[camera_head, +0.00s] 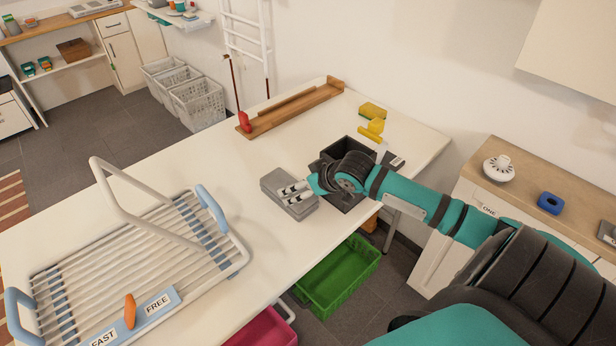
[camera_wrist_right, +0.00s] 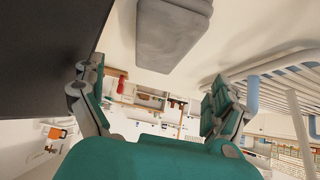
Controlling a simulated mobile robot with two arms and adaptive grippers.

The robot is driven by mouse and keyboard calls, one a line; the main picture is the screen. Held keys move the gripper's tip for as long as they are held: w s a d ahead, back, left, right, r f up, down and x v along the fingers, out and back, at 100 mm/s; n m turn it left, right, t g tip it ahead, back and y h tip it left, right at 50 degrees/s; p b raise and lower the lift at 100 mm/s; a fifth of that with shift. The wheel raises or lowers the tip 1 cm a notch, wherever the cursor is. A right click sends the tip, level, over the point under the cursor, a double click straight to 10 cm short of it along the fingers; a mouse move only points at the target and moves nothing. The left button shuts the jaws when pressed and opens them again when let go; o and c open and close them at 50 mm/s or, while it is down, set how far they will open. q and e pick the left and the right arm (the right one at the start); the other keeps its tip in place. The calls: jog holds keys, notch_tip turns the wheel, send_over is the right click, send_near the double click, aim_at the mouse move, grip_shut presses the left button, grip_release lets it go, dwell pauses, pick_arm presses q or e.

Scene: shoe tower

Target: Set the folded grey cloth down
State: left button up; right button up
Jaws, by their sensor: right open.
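The folded grey cloth (camera_head: 272,184) lies flat on the white table (camera_head: 195,226), left of a black open box (camera_head: 340,145). It also shows as a grey block at the top of the right wrist view (camera_wrist_right: 172,38). My right gripper (camera_head: 293,194) comes in from the right, with its fingers over the cloth in the head view. In the right wrist view its fingers (camera_wrist_right: 154,85) are spread wide with nothing between them, and the cloth lies beyond them. The gripper hides part of the cloth and box. My left gripper does not show.
A white drying rack (camera_head: 120,265) with FAST and FREE labels and an orange lever (camera_head: 130,310) fills the table's left. A green crate (camera_head: 340,275) stands below the front edge.

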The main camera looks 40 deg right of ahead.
jog(key=shift+v, duration=1.2)
dwell(0.7)
